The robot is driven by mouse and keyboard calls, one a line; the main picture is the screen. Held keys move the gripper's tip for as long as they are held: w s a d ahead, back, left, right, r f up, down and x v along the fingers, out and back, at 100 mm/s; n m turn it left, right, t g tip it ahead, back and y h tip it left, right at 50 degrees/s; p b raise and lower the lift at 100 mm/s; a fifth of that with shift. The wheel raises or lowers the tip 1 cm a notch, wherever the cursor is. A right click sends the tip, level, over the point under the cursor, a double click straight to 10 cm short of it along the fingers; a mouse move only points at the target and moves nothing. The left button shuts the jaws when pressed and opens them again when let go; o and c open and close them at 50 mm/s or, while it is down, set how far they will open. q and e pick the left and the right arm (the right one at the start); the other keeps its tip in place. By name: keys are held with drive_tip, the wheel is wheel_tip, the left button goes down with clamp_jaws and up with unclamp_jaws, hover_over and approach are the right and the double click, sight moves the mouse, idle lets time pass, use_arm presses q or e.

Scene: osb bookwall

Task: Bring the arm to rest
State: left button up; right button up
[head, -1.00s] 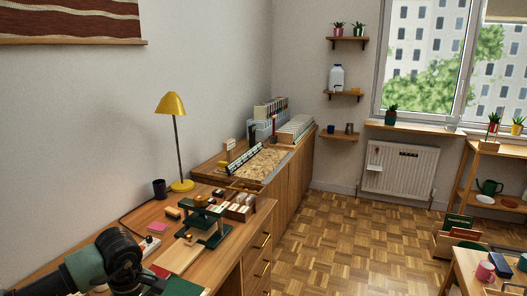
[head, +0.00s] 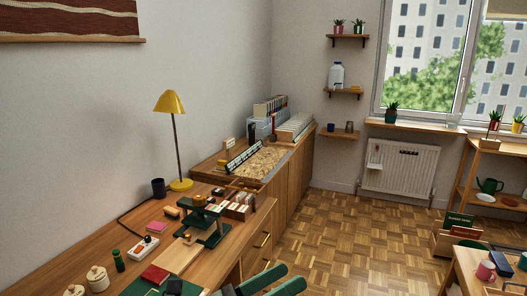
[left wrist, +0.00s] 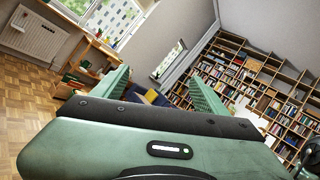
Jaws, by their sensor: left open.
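My left gripper (head: 291,278) shows at the bottom edge of the head view, to the right of the desk front. Its two green fingers point right and stand apart with nothing between them. In the left wrist view the open fingers (left wrist: 160,84) frame only the distant room. Most of the left arm is hidden below the head view. My right gripper is in neither view.
The wooden desk (head: 95,254) holds a yellow lamp (head: 178,140), a green stand (head: 212,232), a power strip (head: 143,247), jars and a red book (head: 155,274). The parquet floor (head: 330,235) is clear. A low table (head: 468,274) stands at right.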

use_arm(q)
drive_tip(key=w+a+f+n+t+y, duration=0.25)
drive_tip(key=a+n+t+y, duration=0.35)
drive_tip(key=n, duration=0.6)
drive_tip(key=w+a+f+n+t+y, duration=0.1)
drive_tip(key=w+a+n+t+y, duration=0.3)
drive_tip(key=a+n+y, duration=0.6)
drive_tip(key=s+a+f+n+g+y, duration=0.1)
drive_tip(key=s+a+f+n+g, duration=0.1)
drive_tip(key=f+n, duration=0.3)
drive_tip(key=s+a+f+n+g+y, duration=0.1)
drive_tip(key=s+a+f+n+y, duration=0.15)
drive_tip(key=f+n, duration=0.25)
drive_tip(key=s+a+f+n+g, duration=0.2)
drive_tip(key=s+f+n+g, duration=0.3)
drive_tip(key=s+f, duration=0.5)
drive_tip(key=s+a+f+n+g, duration=0.1)
drive_tip(key=s+f+n+g, duration=0.3)
drive_tip(key=s+f+g, duration=0.65)
drive_tip(key=s+f+t, duration=0.1)
drive_tip(key=s+f, duration=0.1)
drive_tip(key=f, duration=1)
drive_tip(key=s+f+t, duration=0.1)
drive_tip(key=s+f, duration=0.1)
drive_tip(key=f, duration=1)
drive_tip(key=s+a+f+g, duration=0.1)
drive_tip(key=s+a+f, duration=0.2)
drive_tip(key=s+f, duration=1.2)
drive_tip(key=shift+s+m, duration=0.4)
drive_tip(key=shift+s, duration=0.35)
